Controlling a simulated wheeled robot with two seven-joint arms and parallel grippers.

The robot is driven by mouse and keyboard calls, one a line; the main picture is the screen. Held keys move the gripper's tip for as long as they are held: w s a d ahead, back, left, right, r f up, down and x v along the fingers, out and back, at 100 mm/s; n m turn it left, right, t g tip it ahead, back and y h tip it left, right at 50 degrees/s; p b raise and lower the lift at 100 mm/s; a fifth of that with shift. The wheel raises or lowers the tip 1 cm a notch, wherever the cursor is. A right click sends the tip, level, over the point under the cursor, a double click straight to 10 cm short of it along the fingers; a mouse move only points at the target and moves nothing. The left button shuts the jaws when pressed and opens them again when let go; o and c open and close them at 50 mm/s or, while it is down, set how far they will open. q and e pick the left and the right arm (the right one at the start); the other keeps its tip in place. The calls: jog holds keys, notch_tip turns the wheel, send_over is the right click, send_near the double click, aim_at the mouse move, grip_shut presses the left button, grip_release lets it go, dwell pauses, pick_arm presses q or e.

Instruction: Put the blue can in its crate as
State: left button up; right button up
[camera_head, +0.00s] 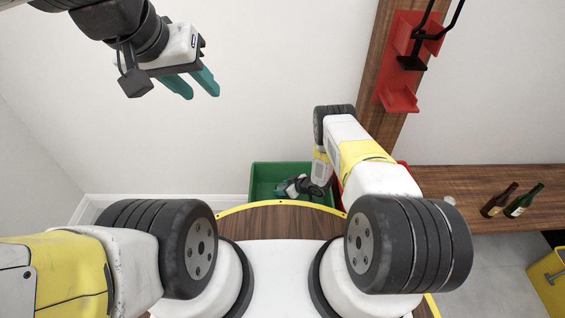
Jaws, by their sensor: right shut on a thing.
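A green crate (265,171) stands on the floor against the back wall, beyond the yellow-edged wooden tabletop. My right gripper (281,188) reaches down inside the outline of this crate. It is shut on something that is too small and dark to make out. I cannot tell whether the gripper touches the crate. No blue can shows clearly in the head view. My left gripper (196,84) is high at the upper left, with its teal fingers apart and nothing between them.
A red crate shows in part behind my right arm. A yellow crate (546,283) stands at the lower right. A wooden counter (490,180) on the right holds a brown bottle (497,201) and a green bottle (523,202). A red rack (399,95) hangs on the wooden post.

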jog(key=shift+f, duration=0.15)
jog(key=shift+f, duration=0.3)
jog(key=o, duration=0.7)
